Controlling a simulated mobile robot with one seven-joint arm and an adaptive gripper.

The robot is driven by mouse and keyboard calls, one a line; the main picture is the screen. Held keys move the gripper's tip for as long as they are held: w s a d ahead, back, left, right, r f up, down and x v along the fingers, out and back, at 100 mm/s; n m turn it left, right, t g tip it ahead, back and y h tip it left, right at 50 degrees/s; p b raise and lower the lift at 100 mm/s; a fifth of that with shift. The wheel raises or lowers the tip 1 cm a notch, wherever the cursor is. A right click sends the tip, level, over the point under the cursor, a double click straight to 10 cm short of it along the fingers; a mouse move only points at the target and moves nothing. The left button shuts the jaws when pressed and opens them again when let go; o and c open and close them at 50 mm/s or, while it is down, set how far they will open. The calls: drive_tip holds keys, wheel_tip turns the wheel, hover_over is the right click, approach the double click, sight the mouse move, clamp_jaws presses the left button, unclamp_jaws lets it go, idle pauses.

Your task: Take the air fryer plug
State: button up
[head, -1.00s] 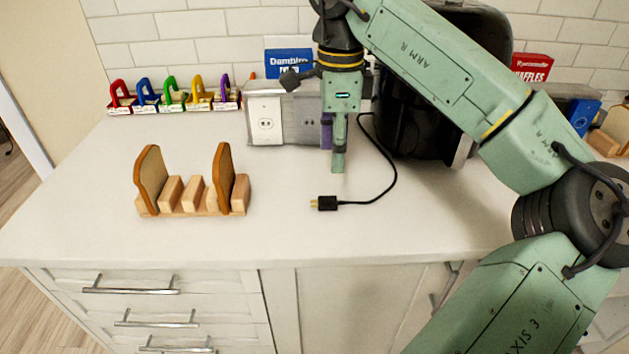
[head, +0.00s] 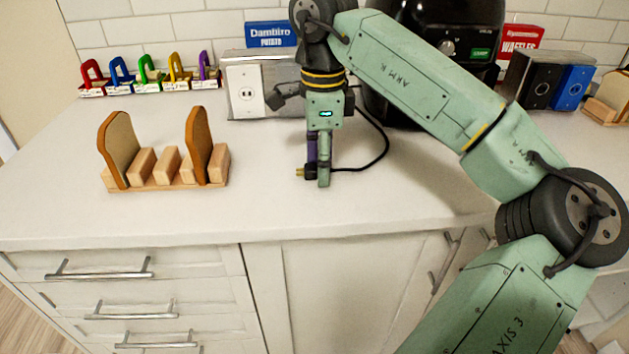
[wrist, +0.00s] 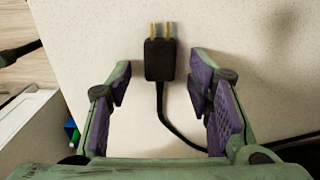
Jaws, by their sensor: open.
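The air fryer plug (wrist: 160,60) is black with brass prongs and lies on the white counter. In the wrist view it lies between the tips of my gripper (wrist: 160,85), whose purple-padded fingers stand apart on both sides without touching it. In the head view my gripper (head: 318,178) points down at the plug, and its fingers hide most of it; only the prongs (head: 300,172) show at the left. The black cord (head: 375,160) curves right and back toward the black air fryer (head: 445,35), which is partly behind my arm.
A toast rack (head: 165,180) with two bread slices stands to the left. A metal box with a socket (head: 245,92) stands behind my gripper. Several coloured padlock-like items (head: 150,75) line the back left. The counter's front strip is clear.

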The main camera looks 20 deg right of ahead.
drive_tip(key=shift+c, duration=0.6)
clamp_jaws()
